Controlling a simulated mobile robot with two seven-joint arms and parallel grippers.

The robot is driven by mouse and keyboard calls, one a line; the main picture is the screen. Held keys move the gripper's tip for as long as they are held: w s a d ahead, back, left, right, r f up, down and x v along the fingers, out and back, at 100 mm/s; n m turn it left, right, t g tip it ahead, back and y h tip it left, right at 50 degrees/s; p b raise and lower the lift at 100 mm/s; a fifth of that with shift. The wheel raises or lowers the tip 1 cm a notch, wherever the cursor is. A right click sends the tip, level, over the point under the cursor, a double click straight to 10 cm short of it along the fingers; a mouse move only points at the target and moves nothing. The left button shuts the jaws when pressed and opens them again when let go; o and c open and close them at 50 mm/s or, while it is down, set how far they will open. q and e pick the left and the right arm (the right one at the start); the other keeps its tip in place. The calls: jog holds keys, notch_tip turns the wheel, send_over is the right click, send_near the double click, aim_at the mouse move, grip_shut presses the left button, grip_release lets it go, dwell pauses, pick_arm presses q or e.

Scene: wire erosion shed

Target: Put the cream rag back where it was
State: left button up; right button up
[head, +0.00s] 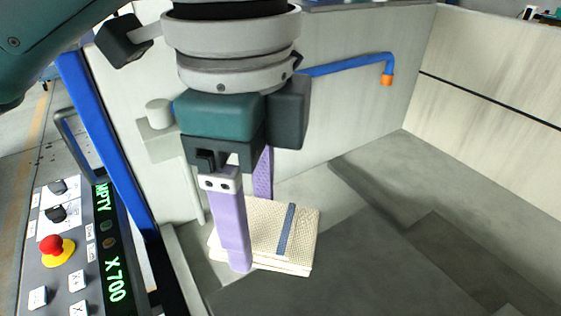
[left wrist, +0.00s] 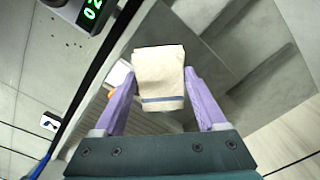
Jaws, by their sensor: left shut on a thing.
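The cream rag (head: 268,225) is a folded, textured cloth with a blue stripe. It also shows in the left wrist view (left wrist: 160,65), between the two purple fingers. My left gripper (head: 250,232) points down, shut on the rag, with one finger in front of it and the other behind. The gripper also shows in the left wrist view (left wrist: 160,80). The rag is over the grey floor of the tank; I cannot tell whether it touches anything beneath. My right gripper is not in view.
A control panel (head: 72,255) with a red button (head: 50,244) and a green display stands at the left. A blue pipe (head: 345,67) with an orange end (head: 386,80) runs along the back wall. The grey stepped floor (head: 370,250) to the right is bare.

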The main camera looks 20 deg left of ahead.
pick_arm(q)
jog(key=b, duration=0.4)
send_over(263, 309)
jog(key=s, duration=0.1)
jog(key=f, duration=1.6)
jog(key=shift+s+d+f, duration=0.15)
jog(key=shift+d, duration=0.2)
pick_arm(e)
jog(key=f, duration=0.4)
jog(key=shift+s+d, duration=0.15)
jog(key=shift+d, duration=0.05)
pick_arm(q)
jog(key=shift+f, duration=1.75)
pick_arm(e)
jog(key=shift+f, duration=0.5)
pick_arm(q)
jog(key=shift+b, duration=0.3)
jog(key=shift+f, duration=0.2)
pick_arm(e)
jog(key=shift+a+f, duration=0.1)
pick_arm(q)
jog(key=o, duration=1.2)
jog(key=shift+o, duration=0.2)
jog(key=shift+r, duration=0.1)
jog(key=shift+r, duration=0.1)
